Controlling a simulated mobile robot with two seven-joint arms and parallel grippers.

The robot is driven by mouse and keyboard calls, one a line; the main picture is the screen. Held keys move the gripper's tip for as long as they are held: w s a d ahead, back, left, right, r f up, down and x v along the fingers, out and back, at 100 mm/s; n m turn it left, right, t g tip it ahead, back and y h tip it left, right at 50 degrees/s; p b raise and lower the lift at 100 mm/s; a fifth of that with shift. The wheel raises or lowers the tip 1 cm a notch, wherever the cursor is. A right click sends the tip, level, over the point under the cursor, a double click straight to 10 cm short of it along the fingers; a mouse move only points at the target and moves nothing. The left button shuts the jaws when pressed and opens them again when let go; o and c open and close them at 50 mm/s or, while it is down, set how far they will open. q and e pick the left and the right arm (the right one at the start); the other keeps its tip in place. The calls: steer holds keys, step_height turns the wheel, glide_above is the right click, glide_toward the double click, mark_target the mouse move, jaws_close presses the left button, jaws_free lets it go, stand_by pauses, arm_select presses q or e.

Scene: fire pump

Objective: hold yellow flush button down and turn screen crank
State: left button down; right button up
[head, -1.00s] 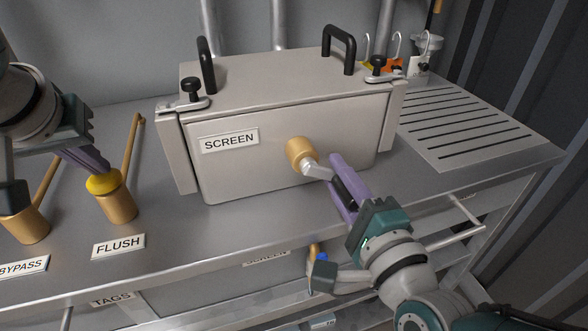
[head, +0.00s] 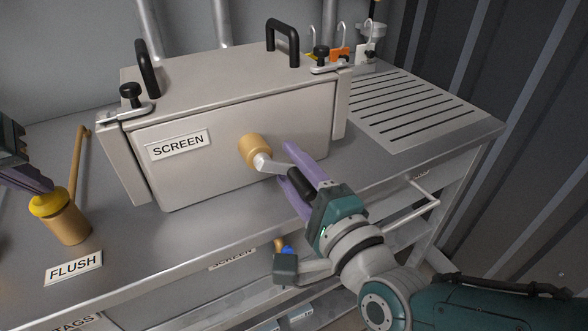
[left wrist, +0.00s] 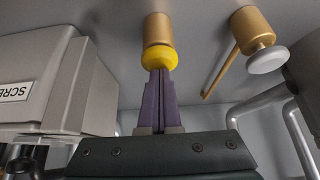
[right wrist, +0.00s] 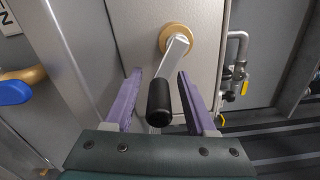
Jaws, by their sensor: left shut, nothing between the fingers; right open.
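The yellow flush button (head: 47,203) tops a brass post beside the FLUSH label (head: 74,267). My left gripper (head: 40,190) is shut and empty, its fingertips on the button; the left wrist view shows the tips (left wrist: 158,74) meeting the yellow cap (left wrist: 159,60). The screen crank has a brass hub (head: 255,150) on the front of the SCREEN box (head: 230,120), a silver arm and a black handle (head: 300,185). My right gripper (head: 297,165) is open around the black handle; in the right wrist view the handle (right wrist: 159,100) stands between the purple fingers, with gaps at both sides.
The box has black handles and clamp knobs on top. A slotted drain plate (head: 425,110) lies to its right. A white-capped brass valve (left wrist: 266,58) is beside the flush post in the left wrist view. A rail (head: 415,210) runs below the bench front.

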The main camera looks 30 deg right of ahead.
mark_target(311, 196)
steer(key=s, duration=1.2)
steer(key=w+n, duration=0.3)
steer(key=n, duration=0.6)
steer(key=w+n, duration=0.2)
steer(key=n, duration=0.8)
steer(key=w+n, duration=0.3)
steer(key=n, duration=0.6)
steer(key=shift+w+a+n, duration=0.1)
steer(key=shift+w+n, duration=0.2)
steer(key=shift+w, duration=0.05)
steer(key=shift+c, duration=0.3)
jaws_close()
